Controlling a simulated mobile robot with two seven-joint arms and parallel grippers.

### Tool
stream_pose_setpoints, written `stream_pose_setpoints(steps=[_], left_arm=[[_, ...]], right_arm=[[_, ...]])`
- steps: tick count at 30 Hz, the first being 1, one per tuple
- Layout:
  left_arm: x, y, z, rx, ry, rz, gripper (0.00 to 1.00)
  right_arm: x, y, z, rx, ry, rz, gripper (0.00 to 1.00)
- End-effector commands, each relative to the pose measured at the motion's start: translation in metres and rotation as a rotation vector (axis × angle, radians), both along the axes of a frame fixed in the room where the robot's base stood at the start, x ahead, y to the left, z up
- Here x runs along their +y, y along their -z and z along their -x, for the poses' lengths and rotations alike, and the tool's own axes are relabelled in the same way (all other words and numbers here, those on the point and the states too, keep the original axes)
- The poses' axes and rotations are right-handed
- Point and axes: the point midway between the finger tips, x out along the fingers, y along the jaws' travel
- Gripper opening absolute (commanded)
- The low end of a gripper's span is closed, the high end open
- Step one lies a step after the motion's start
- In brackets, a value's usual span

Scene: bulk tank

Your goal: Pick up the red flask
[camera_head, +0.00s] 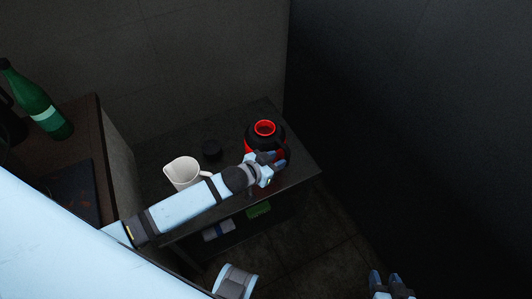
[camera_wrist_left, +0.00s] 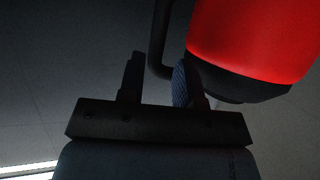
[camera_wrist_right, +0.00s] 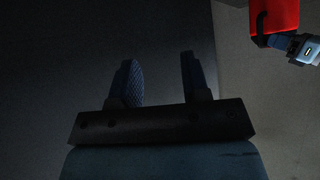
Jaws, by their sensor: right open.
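The red flask (camera_head: 263,137) stands upright near the right end of a dark low table, with a black upper part, a red open rim and a black side handle. My left gripper (camera_head: 276,160) is at the handle side of it and hides part of its lower body. In the left wrist view, the red body (camera_wrist_left: 255,45) is at upper right, and the black handle shows between the two parted fingers (camera_wrist_left: 157,82). My right gripper (camera_head: 391,283) is open and empty, away from the flask, which shows at the top right of the right wrist view (camera_wrist_right: 275,16).
A white jug (camera_head: 182,174) stands left of the flask, close to my left forearm. A small black round object (camera_head: 211,150) lies behind the jug. A green bottle (camera_head: 40,108) stands on a higher counter at left. Green and pale items (camera_head: 259,209) sit on the lower shelf.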

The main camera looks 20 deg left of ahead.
Motion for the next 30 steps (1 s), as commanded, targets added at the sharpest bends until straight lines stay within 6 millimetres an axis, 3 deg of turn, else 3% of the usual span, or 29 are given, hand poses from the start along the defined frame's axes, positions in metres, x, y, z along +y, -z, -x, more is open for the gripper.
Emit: stream_pose_setpoints(steps=[4,11,18,25,26,30], left_arm=[[-0.003,0.004,-0.006,0.000,0.000,0.000,0.32],[-0.014,0.019,-0.027,-0.003,0.001,-0.001,0.32],[-0.022,0.024,-0.045,-0.001,0.000,0.000,0.32],[-0.023,0.022,-0.046,0.000,0.000,-0.001,0.32],[-0.023,0.022,-0.046,0.000,0.000,-0.001,0.29],[-0.023,0.022,-0.046,0.000,0.000,0.000,0.00]], right_arm=[[0.002,0.002,-0.002,-0.005,0.004,-0.010,0.43],[0.006,0.031,-0.001,0.014,0.007,-0.020,0.43],[0.012,0.024,-0.006,-0.028,-0.004,-0.022,0.43],[0.009,0.022,-0.003,-0.027,-0.010,-0.013,0.43],[0.008,0.023,-0.003,-0.026,-0.011,-0.012,0.43],[0.007,0.025,-0.002,-0.022,-0.012,-0.008,0.43]])
